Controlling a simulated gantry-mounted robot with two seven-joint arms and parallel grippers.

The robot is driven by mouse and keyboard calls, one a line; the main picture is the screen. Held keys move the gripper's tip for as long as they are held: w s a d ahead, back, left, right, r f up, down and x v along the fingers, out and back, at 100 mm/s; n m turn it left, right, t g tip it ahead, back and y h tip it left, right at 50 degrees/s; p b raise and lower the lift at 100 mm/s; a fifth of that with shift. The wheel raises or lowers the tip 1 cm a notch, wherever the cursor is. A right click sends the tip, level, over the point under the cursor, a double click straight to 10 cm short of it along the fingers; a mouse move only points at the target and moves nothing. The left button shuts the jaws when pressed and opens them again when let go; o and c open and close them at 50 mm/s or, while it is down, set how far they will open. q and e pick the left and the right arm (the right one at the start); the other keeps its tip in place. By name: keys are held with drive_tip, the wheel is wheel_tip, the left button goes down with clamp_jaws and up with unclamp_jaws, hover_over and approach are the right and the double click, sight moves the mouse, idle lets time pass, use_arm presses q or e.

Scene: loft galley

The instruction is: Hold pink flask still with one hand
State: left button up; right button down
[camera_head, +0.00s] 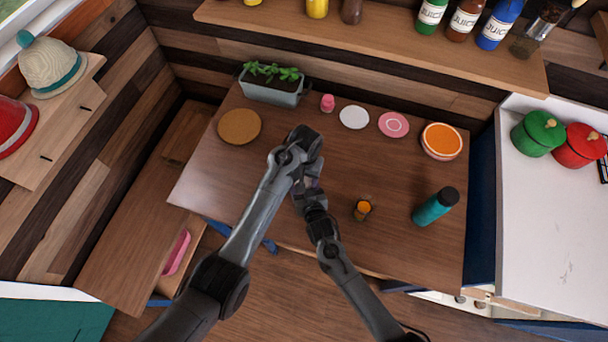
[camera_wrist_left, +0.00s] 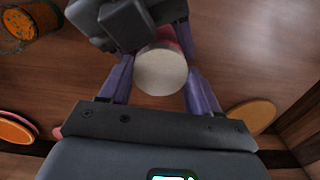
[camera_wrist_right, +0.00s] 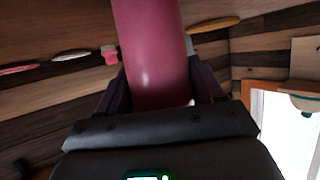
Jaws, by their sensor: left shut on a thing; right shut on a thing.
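The pink flask (camera_wrist_right: 152,50) is between both my grippers; the arms hide it in the head view. My left gripper (camera_head: 308,172) is shut on its upper end. In the left wrist view the flask's pale round lid (camera_wrist_left: 161,70) faces the camera between the purple fingers, with pink body just beyond. My right gripper (camera_head: 308,192) is shut on the flask's body, close beside the left one. In the right wrist view the pink body fills the space between the fingers. The flask's bottom is not in view.
A teal bottle (camera_head: 435,206) and an orange-filled glass (camera_head: 362,208) stand to the right on the wooden table (camera_head: 225,170). Along the back are a cork mat (camera_head: 239,126), planter (camera_head: 271,86), small pink item (camera_head: 327,103), plates (camera_head: 354,117) and bowl (camera_head: 441,141). The table's left part is clear.

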use_arm(q)
drive_tip(key=o, duration=1)
drive_tip(key=shift+r, duration=2.3)
drive_tip(key=shift+c, duration=0.5)
wheel_tip(320, 180, up, 4)
drive_tip(key=n, duration=0.4)
drive_tip(key=shift+d+f+n, duration=0.1)
drive_tip(key=shift+f+n, duration=0.15)
drive_tip(key=shift+n, duration=0.05)
